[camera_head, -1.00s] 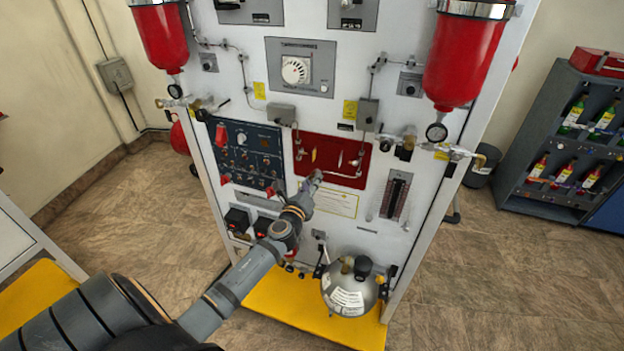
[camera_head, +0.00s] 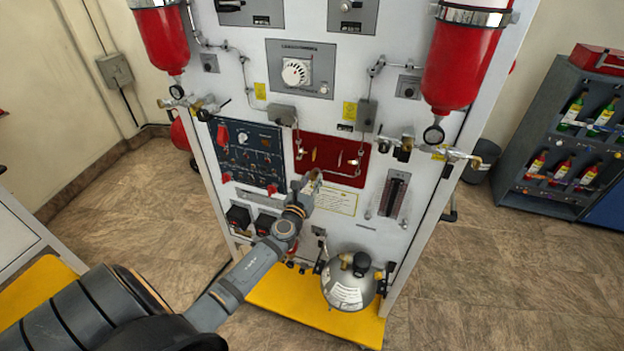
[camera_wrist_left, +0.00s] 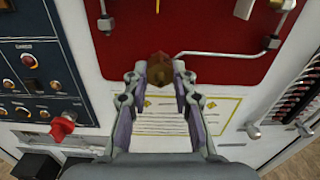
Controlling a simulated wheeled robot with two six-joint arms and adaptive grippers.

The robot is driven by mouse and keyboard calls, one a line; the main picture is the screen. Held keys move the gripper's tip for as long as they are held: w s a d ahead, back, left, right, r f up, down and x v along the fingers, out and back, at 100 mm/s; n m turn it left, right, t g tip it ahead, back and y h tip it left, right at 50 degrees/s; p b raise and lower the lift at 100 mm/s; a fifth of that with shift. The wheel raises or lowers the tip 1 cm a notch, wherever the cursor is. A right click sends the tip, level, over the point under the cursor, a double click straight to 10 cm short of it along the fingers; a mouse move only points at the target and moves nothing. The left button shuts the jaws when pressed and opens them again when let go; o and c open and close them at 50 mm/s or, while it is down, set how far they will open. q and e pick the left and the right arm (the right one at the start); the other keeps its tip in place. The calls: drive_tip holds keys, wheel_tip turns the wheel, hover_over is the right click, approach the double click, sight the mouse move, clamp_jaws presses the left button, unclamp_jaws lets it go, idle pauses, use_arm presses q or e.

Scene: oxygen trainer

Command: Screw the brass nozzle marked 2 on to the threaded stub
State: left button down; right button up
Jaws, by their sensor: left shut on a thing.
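My left gripper (camera_head: 312,181) is in front of the panel, just below the red plate (camera_head: 330,172). In the left wrist view its two fingers (camera_wrist_left: 160,75) are shut on a brass nozzle (camera_wrist_left: 160,68). The nozzle shows against the lower edge of the red plate. Its number cannot be read. Metal fittings stand on the red plate, one at the left (camera_wrist_left: 105,22) and one at the upper right (camera_wrist_left: 272,42). I cannot tell which one is the threaded stub, and the gripper and nozzle may hide part of the plate. My right gripper is not in view.
A blue control panel (camera_head: 246,150) with red knobs is left of the gripper. A thin metal pipe (camera_wrist_left: 220,54) crosses the red plate. A silver tank (camera_head: 347,286) stands below on the yellow base (camera_head: 290,300). Red cylinders (camera_head: 462,62) hang higher up.

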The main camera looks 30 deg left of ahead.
use_arm(q)
drive_tip(key=shift+r+m+p, duration=0.2)
drive_tip(key=shift+m+p, duration=0.35)
drive_tip(key=shift+m, duration=0.55)
drive_tip(key=shift+f+m, duration=0.1)
drive_tip(key=shift+m, duration=0.4)
drive_tip(key=shift+m, duration=0.6)
drive_tip(key=c, duration=1.1)
unclamp_jaws()
